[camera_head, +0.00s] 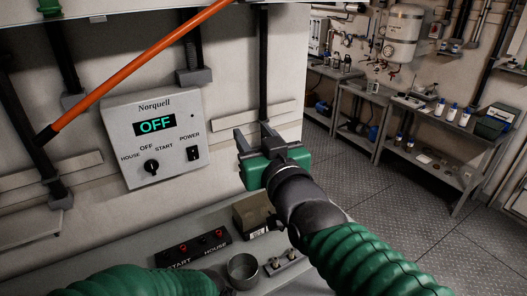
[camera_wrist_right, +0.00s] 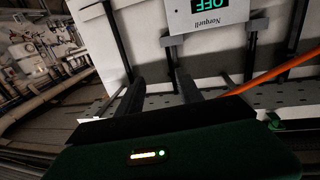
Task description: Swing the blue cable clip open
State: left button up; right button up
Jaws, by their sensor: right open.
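I cannot make out a blue cable clip in either view. My right gripper (camera_head: 253,134) is open and empty, in front of the pale frame wall, right of the control box. Its two dark fingers also show apart in the right wrist view (camera_wrist_right: 160,82), with nothing between them. A black vertical cable or pipe (camera_head: 263,60) runs down the wall just above the right gripper in the head view. My left arm's green sleeve shows at the bottom left of the head view, but its gripper does not.
A grey Norquell control box (camera_head: 152,136) reads OFF. An orange bar (camera_head: 140,70) slants across the upper left. The shelf below holds a black START/HOUSE switch block (camera_head: 192,249), a metal cup (camera_head: 242,270) and a dark box (camera_head: 254,214). Workbenches (camera_head: 435,165) stand at right beyond open floor.

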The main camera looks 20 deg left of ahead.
jog(key=f, duration=0.2)
jog(key=f+h, duration=0.1)
jog(key=shift+w+d, duration=0.15)
jog(key=shift+w, duration=0.15)
jog(key=shift+d, duration=0.1)
